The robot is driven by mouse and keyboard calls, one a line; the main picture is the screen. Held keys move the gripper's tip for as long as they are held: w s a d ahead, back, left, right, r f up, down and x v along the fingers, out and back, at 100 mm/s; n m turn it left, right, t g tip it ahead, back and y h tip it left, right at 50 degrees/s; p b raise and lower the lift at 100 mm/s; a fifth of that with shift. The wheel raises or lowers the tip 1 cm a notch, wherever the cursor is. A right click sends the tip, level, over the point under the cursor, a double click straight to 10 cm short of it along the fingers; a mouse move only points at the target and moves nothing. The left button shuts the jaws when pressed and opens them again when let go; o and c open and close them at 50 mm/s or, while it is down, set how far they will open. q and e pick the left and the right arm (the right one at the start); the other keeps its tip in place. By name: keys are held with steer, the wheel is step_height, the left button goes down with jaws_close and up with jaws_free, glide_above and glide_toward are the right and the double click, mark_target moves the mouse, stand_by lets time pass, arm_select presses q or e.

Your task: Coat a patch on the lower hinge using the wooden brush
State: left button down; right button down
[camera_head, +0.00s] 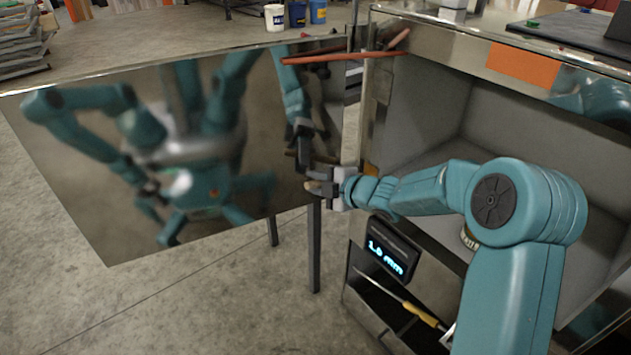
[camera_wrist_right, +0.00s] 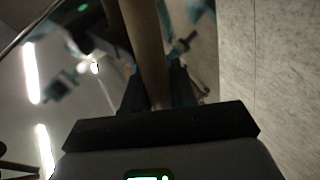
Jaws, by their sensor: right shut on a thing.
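My right gripper (camera_head: 326,188) is shut on the wooden brush, in front of the lower part of the open mirror-like door (camera_head: 95,215). A short pale wooden end of the brush (camera_head: 312,187) shows beyond the fingers. In the right wrist view the wooden shaft (camera_wrist_right: 146,48) runs up from between the dark fingers (camera_wrist_right: 152,100). The bristles cannot be made out. A small orange-yellow spot (camera_head: 370,168) shows at the door post behind my wrist. I cannot clearly make out the lower hinge there. My left gripper shows only as part of the door's blurred reflection.
The grey trailer box (camera_head: 430,105) stands open at right. A red-orange rod (camera_head: 345,57) lies across the door's top edge. A dark display reading 1.0 mm (camera_head: 390,258) and a yellow-handled tool (camera_head: 425,314) are below my arm. Tubs (camera_head: 275,18) stand behind. Floor at left is clear.

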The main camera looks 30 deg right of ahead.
steer(key=shift+d, duration=0.2)
steer(key=shift+s, duration=0.3)
steer(key=shift+w, duration=0.35)
stand_by(0.7)
